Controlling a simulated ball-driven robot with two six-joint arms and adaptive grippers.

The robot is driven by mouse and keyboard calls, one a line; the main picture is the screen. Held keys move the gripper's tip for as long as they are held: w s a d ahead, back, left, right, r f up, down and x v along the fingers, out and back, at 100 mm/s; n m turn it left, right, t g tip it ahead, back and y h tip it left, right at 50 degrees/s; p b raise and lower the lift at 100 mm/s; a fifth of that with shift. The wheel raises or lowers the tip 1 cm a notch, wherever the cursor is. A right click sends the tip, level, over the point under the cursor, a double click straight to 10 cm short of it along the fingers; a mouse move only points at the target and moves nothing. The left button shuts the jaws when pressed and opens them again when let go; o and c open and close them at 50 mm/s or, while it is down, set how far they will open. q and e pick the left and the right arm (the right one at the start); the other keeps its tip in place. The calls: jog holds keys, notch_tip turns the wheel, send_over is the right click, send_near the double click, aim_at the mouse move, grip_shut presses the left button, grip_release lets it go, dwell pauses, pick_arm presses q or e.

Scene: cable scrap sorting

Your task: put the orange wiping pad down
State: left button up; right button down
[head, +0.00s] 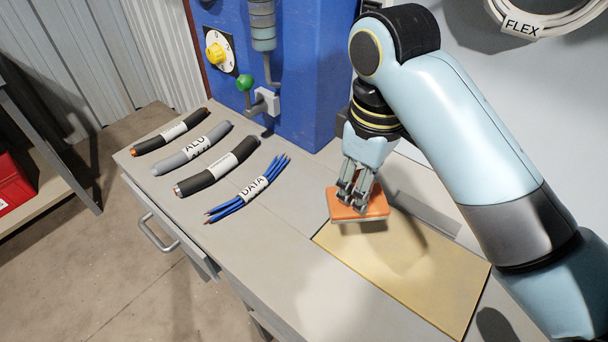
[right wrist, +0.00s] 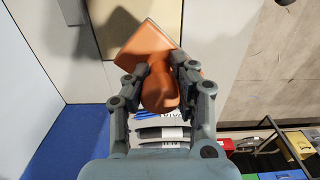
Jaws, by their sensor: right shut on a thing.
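The orange wiping pad (head: 357,205) is held in my right gripper (head: 357,192), whose fingers are shut on it from above. It is over the far left corner of the yellowish mat (head: 420,280) on the worktop; I cannot tell whether it touches the surface. In the right wrist view, the orange pad (right wrist: 150,50) and its rounded grip (right wrist: 160,92) show between the two fingers of my right gripper (right wrist: 160,75). My left gripper is in neither view.
Several cable pieces lie on the worktop (head: 285,265) at left, including a blue DATA bundle (head: 248,190) and a grey cable (head: 192,150). A blue machine (head: 300,80) with a green knob (head: 244,83) stands behind. Most of the mat is bare.

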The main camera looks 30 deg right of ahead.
jog(key=w+a+f, duration=0.1)
jog(key=w+f, duration=0.1)
jog(key=w, duration=0.1)
jog(key=w+a+f, duration=0.1)
jog(key=w+f, duration=0.1)
jog(key=w, duration=0.2)
jog(key=w+a+f+b, duration=0.1)
jog(key=w+a+f, duration=0.1)
jog(key=w, duration=0.2)
jog(key=shift+w+f, duration=0.1)
jog(key=shift+f, duration=0.3)
jog(key=shift+w+f, duration=0.1)
jog(key=shift+f, duration=0.1)
notch_tip(320, 180, down, 4)
jog(key=shift+r, duration=0.25)
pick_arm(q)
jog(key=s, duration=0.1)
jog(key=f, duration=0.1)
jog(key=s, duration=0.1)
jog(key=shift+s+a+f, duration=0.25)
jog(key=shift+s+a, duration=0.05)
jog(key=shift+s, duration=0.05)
pick_arm(e)
jog(key=shift+f, duration=0.1)
jog(key=c, duration=1.1)
grip_release()
jog(key=shift+f, duration=0.1)
